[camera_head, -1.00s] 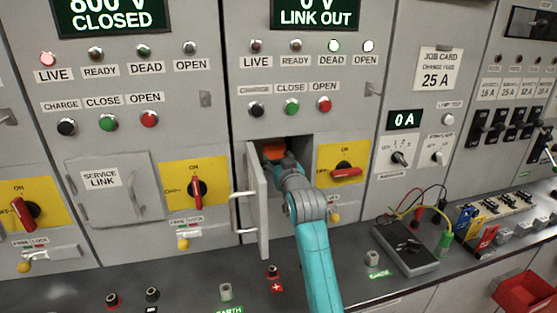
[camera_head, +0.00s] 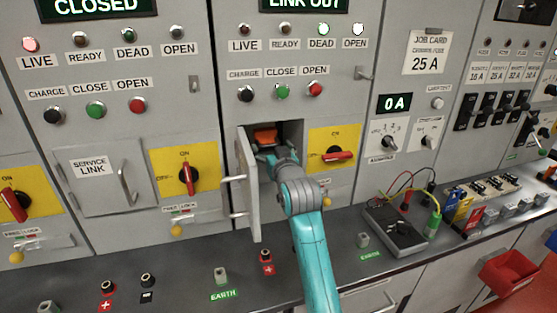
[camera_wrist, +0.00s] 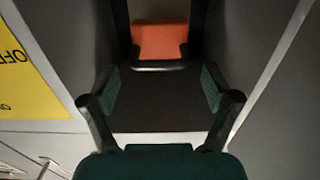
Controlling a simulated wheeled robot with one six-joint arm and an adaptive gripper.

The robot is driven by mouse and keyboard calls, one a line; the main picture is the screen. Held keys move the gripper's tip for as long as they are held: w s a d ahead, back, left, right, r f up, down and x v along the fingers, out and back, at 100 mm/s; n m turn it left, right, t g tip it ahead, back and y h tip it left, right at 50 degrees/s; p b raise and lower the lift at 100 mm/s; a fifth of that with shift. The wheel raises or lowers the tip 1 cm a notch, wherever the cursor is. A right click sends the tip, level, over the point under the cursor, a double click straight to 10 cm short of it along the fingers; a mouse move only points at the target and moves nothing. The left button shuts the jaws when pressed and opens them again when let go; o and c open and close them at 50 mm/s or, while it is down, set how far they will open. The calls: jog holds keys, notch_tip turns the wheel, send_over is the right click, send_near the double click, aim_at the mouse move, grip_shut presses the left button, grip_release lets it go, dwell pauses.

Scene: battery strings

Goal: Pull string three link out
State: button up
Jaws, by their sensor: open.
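The orange link (camera_head: 265,137) sits inside the open compartment of the panel whose display reads LINK OUT. It also shows in the wrist view (camera_wrist: 160,40), at the top centre, with a dark bar across its near side. My gripper (camera_head: 270,152) is at the compartment mouth, just in front of and below the orange link. In the wrist view my gripper (camera_wrist: 160,85) has its two fingers spread apart, with a dark gap between them. The link lies beyond the fingers and is not clasped. The back of the compartment is hidden in shadow.
The compartment door (camera_head: 240,195) stands open on the left, close to my arm. A yellow switch plate (camera_head: 332,146) with a red handle is on the right. The bench below holds a meter box (camera_head: 402,228) with leads, and several terminals. Lamps DEAD and OPEN are lit.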

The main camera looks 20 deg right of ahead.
jog(key=s, duration=1)
